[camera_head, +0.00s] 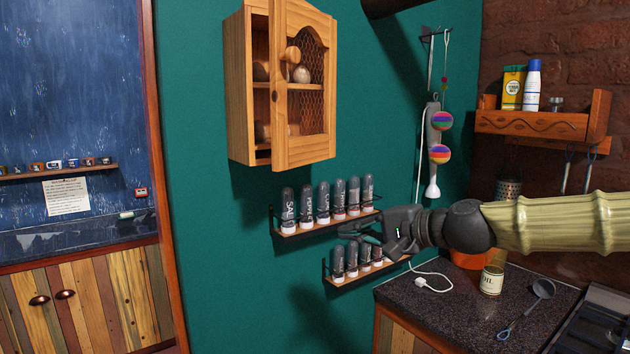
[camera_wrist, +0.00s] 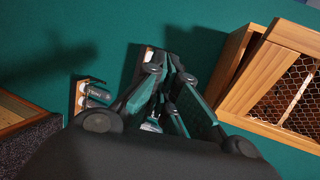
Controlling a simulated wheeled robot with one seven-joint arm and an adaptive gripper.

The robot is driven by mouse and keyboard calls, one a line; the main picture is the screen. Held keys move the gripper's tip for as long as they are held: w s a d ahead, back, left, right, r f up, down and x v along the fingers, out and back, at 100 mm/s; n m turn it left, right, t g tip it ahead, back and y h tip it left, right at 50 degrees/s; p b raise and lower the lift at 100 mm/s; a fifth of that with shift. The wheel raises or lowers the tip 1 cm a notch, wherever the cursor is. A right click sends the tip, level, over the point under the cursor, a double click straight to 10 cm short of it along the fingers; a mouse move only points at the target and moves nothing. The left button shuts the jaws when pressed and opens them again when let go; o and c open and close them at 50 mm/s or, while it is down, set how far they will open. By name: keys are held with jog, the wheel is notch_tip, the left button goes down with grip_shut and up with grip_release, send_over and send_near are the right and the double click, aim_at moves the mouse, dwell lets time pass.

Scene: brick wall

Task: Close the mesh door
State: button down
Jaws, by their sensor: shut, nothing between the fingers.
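In the wrist view the mesh door (camera_wrist: 262,75) is at the right. My gripper (camera_head: 345,233) is below and to the right of the cabinet, in front of the spice racks, apart from the door. In the wrist view my gripper (camera_wrist: 172,62) has its fingers together, holding nothing.
Two spice racks with several jars (camera_head: 325,203) hang below the cabinet. A dark counter (camera_head: 440,310) with an oil tin (camera_head: 491,280) and a ladle (camera_head: 530,302) is at lower right. Hanging utensils (camera_head: 434,130) and a wooden shelf (camera_head: 532,124) are on the right. The wall left of the cabinet is clear.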

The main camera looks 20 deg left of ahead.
notch_tip(320, 180, up, 16)
jog(key=s+d+r+y, duration=0.1)
jog(key=s+d+y, duration=0.1)
jog(key=n+y, duration=0.2)
send_near(298, 58)
jog(key=p+x, duration=0.3)
jog(key=w+p+x, duration=0.1)
jog(key=p+x, duration=0.3)
jog(key=shift+d+r, duration=0.1)
jog(key=shift+d, duration=0.05)
jog(key=shift+s+a+m+t+h, duration=0.1)
jog(key=shift+a+m+t+h, duration=0.2)
jog(key=shift+a+m+t, duration=0.8)
jog(key=shift+a+m+t+h, duration=0.35)
jog(key=shift+a+t, duration=0.35)
jog(key=shift+a, duration=0.55)
jog(key=shift+w+a+m+t+h+b, duration=0.15)
jog(key=shift+w+a+t+h+b, duration=0.15)
jog(key=shift+a, duration=0.3)
jog(key=shift+w+a+m+t+h+b, duration=0.1)
jog(key=shift+w+a+b, duration=0.1)
jog(key=shift+a+b, duration=0.3)
jog(key=shift+w+a, duration=0.15)
jog(key=shift+a, duration=0.1)
